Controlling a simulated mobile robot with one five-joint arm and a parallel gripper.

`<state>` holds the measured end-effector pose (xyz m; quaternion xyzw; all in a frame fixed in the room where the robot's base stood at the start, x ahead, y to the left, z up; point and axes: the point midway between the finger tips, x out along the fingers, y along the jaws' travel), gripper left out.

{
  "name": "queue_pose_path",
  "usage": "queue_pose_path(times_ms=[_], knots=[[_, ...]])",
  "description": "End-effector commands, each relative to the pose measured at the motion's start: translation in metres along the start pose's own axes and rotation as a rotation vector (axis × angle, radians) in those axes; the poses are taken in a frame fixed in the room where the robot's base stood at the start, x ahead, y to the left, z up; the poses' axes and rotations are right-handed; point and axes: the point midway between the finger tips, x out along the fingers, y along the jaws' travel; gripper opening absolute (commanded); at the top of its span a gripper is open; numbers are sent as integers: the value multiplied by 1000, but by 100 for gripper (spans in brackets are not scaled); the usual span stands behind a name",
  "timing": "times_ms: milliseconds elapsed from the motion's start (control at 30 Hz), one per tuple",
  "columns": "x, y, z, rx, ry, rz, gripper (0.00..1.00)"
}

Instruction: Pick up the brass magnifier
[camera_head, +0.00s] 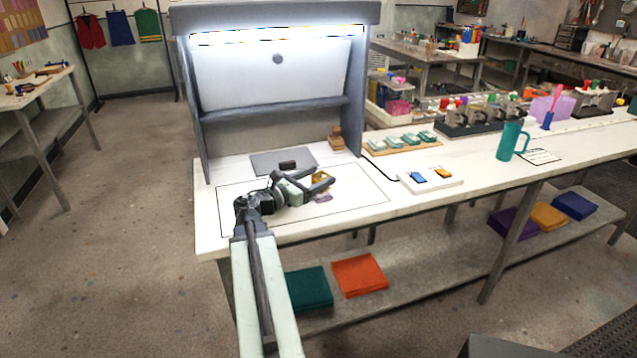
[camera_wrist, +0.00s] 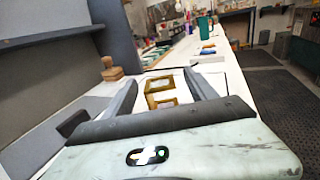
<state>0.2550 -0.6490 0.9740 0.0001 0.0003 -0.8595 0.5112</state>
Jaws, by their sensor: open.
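The brass magnifier (camera_head: 321,178) is on the white bench top below the lit booth. In the head view it is partly hidden behind my gripper (camera_head: 323,182). In the wrist view the magnifier (camera_wrist: 160,92) shows as a boxy, open brass frame. It stands upright between and slightly beyond my two dark fingers. My gripper (camera_wrist: 162,74) is open, with a finger on each side of the line to the magnifier. I cannot tell whether either finger touches it.
A small lilac piece (camera_head: 324,198) lies just in front of the magnifier. A wooden stack (camera_head: 336,138) stands by the booth's right post (camera_head: 357,100). A white tray (camera_head: 434,187) lies further right.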

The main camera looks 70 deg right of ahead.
Motion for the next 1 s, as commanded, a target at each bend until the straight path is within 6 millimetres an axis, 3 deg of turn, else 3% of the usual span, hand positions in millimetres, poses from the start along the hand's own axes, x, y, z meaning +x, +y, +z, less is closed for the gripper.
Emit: queue_pose_path(times_ms=[167,400,633,667,867,900,1000], knots=[[8,1,-2,0,0,0,65],[48,3,-5,0,0,-1,65],[52,2,-5,0,0,2,65],[52,2,-5,0,0,2,60],[51,3,-5,0,0,3,4],[51,3,-5,0,0,3,0],[51,3,-5,0,0,3,0]])
